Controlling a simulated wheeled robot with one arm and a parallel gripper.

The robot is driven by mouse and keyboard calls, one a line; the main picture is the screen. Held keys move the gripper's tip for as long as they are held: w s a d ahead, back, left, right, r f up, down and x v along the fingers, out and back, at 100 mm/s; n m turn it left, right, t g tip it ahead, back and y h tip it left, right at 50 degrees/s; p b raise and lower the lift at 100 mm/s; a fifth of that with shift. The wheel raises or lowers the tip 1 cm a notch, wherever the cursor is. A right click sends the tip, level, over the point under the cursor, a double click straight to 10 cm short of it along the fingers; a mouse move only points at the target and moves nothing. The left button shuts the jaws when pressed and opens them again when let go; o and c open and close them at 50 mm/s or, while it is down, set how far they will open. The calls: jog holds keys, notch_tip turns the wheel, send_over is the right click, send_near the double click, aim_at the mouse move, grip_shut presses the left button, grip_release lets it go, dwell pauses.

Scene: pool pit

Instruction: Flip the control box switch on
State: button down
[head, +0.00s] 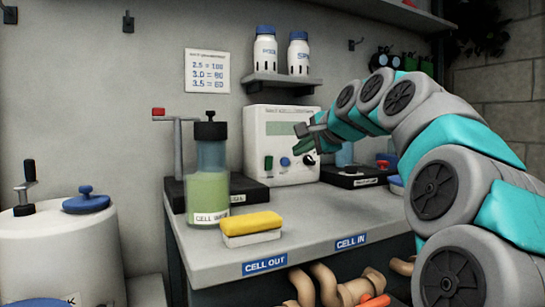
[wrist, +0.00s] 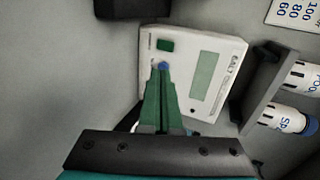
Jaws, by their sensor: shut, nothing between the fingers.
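The control box (head: 284,118) is a white unit with a pale display, standing on the back of the bench. A dark green switch (head: 268,163) is at its lower left, with a blue knob (head: 285,162) beside it. In the wrist view the box (wrist: 225,50) appears turned, with the green switch (wrist: 165,45) beyond my fingertips and the blue knob (wrist: 163,65) right at them. My gripper (head: 299,149) is in front of the box's right side, its green fingers shut and empty. In the wrist view the fingers (wrist: 161,72) point toward the knob. Contact cannot be told.
A cell jar of green liquid (head: 208,190) on a dark stand is left of the box. A yellow-topped sponge (head: 251,226) lies in front. A black device (head: 350,178) is to the right. A shelf with two white bottles (head: 283,82) hangs above the box.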

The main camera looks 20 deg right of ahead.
jog(key=shift+w, duration=0.1)
send_near(270, 158)
jog(key=w+f, duration=0.3)
jog(key=shift+f, duration=0.15)
jog(key=shift+w, duration=1.05)
jog(key=shift+w+r, duration=0.4)
jog(key=shift+r, duration=0.1)
